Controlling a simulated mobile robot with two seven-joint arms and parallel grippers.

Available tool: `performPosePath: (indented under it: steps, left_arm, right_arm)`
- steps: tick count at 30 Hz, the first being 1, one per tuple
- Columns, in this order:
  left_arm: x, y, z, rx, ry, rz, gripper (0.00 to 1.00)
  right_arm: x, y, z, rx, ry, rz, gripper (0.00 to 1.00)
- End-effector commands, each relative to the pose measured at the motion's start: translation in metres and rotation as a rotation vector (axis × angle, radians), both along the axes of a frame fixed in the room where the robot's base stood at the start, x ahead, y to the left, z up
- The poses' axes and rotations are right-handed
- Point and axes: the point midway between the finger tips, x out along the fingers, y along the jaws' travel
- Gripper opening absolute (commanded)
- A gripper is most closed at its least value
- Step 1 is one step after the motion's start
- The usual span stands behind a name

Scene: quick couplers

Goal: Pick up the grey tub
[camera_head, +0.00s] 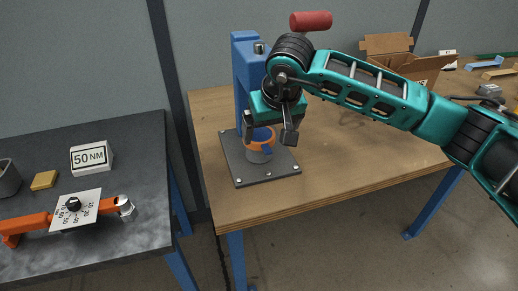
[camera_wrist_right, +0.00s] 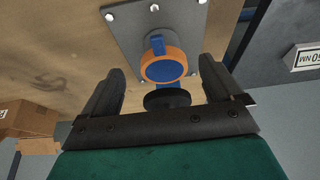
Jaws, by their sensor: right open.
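A dark grey tub (camera_head: 8,178) stands at the left edge of the head view on the dark table, partly cut off by the frame. My right gripper (camera_head: 268,131) is far to its right, over the wooden bench. It is open, with its fingers on either side of an orange-ringed coupler (camera_head: 259,144) on a grey base plate (camera_head: 240,171). In the right wrist view the open fingers (camera_wrist_right: 162,78) point toward the orange ring with its blue centre (camera_wrist_right: 163,68); nothing is held between them. My left gripper is not in view.
A blue press column (camera_head: 244,75) with a red handle (camera_head: 311,20) rises behind my right gripper. An open cardboard box (camera_head: 405,64) stands on the bench.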

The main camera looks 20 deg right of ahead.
Motion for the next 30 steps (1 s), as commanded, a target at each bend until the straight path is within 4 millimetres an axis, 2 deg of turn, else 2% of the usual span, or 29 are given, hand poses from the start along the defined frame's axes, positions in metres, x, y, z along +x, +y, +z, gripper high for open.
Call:
performPosePath:
  steps: [5, 15, 23, 30]
  left_arm:
    - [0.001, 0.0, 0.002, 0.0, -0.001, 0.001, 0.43]
    - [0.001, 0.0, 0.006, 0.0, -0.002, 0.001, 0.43]
    - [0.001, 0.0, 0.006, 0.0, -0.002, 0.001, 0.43]
    - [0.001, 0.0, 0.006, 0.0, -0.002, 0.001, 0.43]
  right_arm:
    - [0.005, 0.001, -0.012, 0.002, 0.002, 0.0, 0.93]
    - [0.024, 0.001, -0.052, 0.003, 0.001, 0.0, 0.93]
    - [0.025, 0.001, -0.055, 0.003, -0.001, 0.001, 0.93]
    - [0.025, 0.001, -0.054, 0.003, -0.001, 0.0, 0.71]
